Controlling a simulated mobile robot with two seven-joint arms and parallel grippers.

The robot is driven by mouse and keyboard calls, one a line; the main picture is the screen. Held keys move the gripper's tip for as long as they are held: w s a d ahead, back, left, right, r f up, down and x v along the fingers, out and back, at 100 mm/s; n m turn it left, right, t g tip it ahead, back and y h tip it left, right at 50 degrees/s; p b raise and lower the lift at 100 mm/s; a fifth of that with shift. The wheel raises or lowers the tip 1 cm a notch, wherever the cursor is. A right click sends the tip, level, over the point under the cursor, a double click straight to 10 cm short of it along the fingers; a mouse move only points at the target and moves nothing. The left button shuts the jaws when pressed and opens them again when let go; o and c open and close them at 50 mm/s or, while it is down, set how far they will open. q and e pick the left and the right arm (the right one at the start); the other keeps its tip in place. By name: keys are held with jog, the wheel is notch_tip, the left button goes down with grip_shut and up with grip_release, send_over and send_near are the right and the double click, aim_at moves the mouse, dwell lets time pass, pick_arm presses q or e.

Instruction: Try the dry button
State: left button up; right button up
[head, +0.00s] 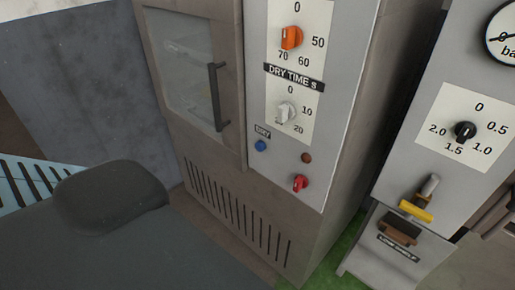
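The dry button is a small blue round button (260,146) on the light panel of a brown cabinet (240,200), in the head view. A black "DRY" label (262,132) sits just above it. To its right are a dark brownish-red round piece (306,158), seemingly an unlit lamp, and a red knob (299,183) below that. A pale knob (286,112) on the "DRY TIME s" dial sits above, with an orange knob (291,37) higher up. Neither of my grippers is in view, and nothing covers the button.
The cabinet's glass door (182,60) with a dark vertical handle (217,97) looks closed. Vent slots run below. A second grey unit (430,180) at right carries a black dial knob (465,132), a yellow-ended part (416,211) and a "LOW SHELF" label.

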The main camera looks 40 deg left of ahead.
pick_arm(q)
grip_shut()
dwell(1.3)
